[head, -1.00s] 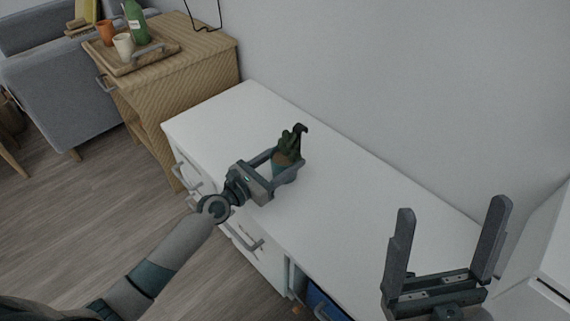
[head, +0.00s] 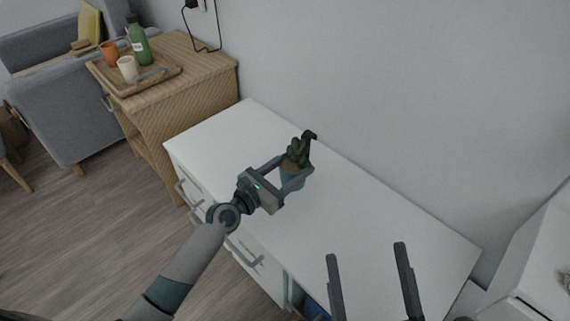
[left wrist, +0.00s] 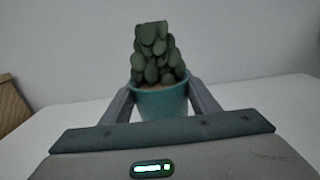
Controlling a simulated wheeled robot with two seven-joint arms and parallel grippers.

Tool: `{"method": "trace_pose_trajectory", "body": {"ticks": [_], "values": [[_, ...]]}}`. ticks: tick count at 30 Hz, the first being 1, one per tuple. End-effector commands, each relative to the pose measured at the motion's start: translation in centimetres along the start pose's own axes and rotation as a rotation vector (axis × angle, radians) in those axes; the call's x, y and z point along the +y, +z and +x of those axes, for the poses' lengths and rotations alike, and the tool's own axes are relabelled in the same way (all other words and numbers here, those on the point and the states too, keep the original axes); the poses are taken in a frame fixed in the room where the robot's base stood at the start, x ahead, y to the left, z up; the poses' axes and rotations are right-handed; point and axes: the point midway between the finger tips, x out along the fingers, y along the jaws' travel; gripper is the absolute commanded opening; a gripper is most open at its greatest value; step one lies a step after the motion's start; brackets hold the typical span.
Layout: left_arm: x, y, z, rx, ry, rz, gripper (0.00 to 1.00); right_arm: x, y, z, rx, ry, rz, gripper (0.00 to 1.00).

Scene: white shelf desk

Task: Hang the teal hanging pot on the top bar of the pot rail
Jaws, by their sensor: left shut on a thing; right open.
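The teal hanging pot (head: 292,180) holds a green cactus-like plant and has a dark hook rising at its top. My left gripper (head: 295,171) is shut on the pot, over the white desk; I cannot tell for sure whether the pot touches the desk top. In the left wrist view the teal pot (left wrist: 162,103) sits upright between the two fingers. My right gripper (head: 368,270) is open and empty at the lower right of the head view, over the front of the desk. The pot rail is not in view.
The white desk top (head: 390,215) is otherwise bare. A wicker cabinet (head: 195,80) stands beyond its left end, with a wooden tray (head: 165,78) holding a green bottle (head: 138,42) and cups. A white unit (head: 545,250) stands at the right. A plain wall runs behind.

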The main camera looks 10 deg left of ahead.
Motion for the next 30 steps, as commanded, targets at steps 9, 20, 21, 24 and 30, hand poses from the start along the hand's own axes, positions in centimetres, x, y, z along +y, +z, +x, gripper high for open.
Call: {"method": "trace_pose_trajectory", "body": {"ticks": [9, 20, 21, 24, 30], "values": [[-2.0, 1.9, 1.7, -0.003, 0.002, -0.001, 0.15, 1.9, 5.5, 0.1, -0.313, 0.031, 0.004, 0.87], [-4.7, 3.9, 3.8, -0.003, 0.001, 0.000, 0.15, 3.8, 11.1, -3.1, -0.675, 0.069, 0.027, 0.87], [-5.0, 4.1, 4.0, -0.003, 0.001, 0.000, 0.15, 4.0, 11.6, -3.5, -0.709, 0.073, 0.030, 0.87], [-5.6, 4.5, 4.5, -0.003, 0.001, -0.001, 0.15, 4.3, 12.5, -4.6, -0.783, 0.081, 0.037, 0.87], [-6.5, 5.1, 5.2, -0.002, 0.001, 0.000, 0.15, 4.7, 13.6, -6.2, -0.883, 0.092, 0.048, 0.87]]}}
